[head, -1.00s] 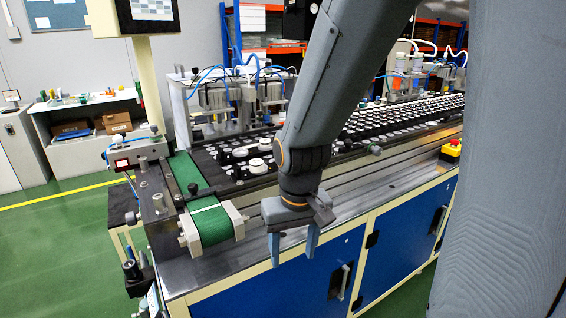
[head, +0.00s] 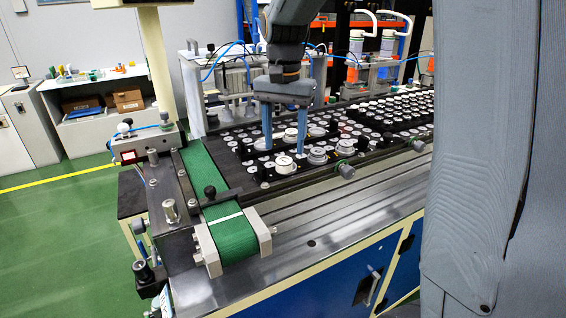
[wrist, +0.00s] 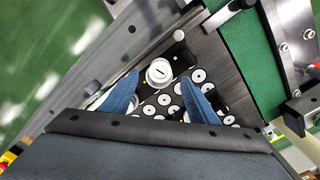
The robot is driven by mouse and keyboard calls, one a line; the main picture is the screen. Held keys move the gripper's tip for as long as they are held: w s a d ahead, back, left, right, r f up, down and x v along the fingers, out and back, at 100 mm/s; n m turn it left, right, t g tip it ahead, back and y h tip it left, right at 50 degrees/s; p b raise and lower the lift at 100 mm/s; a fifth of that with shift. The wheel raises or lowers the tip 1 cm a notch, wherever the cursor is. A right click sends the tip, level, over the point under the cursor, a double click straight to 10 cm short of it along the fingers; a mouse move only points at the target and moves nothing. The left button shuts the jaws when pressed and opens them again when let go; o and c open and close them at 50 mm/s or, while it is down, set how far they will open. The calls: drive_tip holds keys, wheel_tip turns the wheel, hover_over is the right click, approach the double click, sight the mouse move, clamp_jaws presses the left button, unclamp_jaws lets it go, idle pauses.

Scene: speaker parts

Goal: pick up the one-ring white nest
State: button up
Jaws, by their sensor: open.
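A white round nest (head: 285,163) with a ring around its dark-slotted top sits in the front row on the black pallet track, near the belt end. A white round nest (wrist: 159,72), which looks like the same one, lies close to the fingertips in the wrist view. Whether it has just one ring is too small to tell. My gripper (head: 284,147) is open and empty, pointing down over the track. In the wrist view my gripper (wrist: 158,80) has its two blue fingers spread, with the nest seen between and just beyond the tips.
Another white part (head: 291,134) stands behind, and a grey-white one (head: 317,155) is to the right. Several flat white discs (wrist: 165,100) lie around. The green belt (head: 236,236) is at the left, and a metal knob (head: 346,170) sticks out at the track's front edge.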

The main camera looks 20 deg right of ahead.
sight(284, 160)
drive_tip(key=shift+f+p, duration=0.75)
drive_tip(key=shift+f, duration=1.6)
drive_tip(key=c, duration=1.1)
wheel_tip(284, 160, up, 9)
drive_tip(key=shift+r+b, duration=0.15)
drive_tip(key=shift+b, duration=0.9)
drive_tip(key=shift+c, duration=0.2)
drive_tip(key=m+p, duration=0.1)
drive_tip(key=p, duration=0.1)
drive_tip(key=m+p, duration=0.1)
drive_tip(key=p, duration=0.1)
drive_tip(key=w+m+p, duration=0.1)
drive_tip(key=p, duration=0.1)
drive_tip(key=shift+d+f+m, duration=0.25)
drive_tip(key=shift+f+m, duration=0.05)
drive_tip(key=shift+f, duration=0.05)
drive_tip(key=f+m+p, duration=0.1)
drive_tip(key=p, duration=0.1)
drive_tip(key=m+p, duration=0.1)
drive_tip(key=p, duration=0.1)
drive_tip(key=shift+w+d+f, duration=0.15)
drive_tip(key=shift+w+f, duration=0.05)
drive_tip(key=shift+f, duration=0.2)
drive_tip(key=shift+d+f+m+p, duration=0.1)
drive_tip(key=shift+f+m+p, duration=0.5)
drive_tip(key=shift+m, duration=0.2)
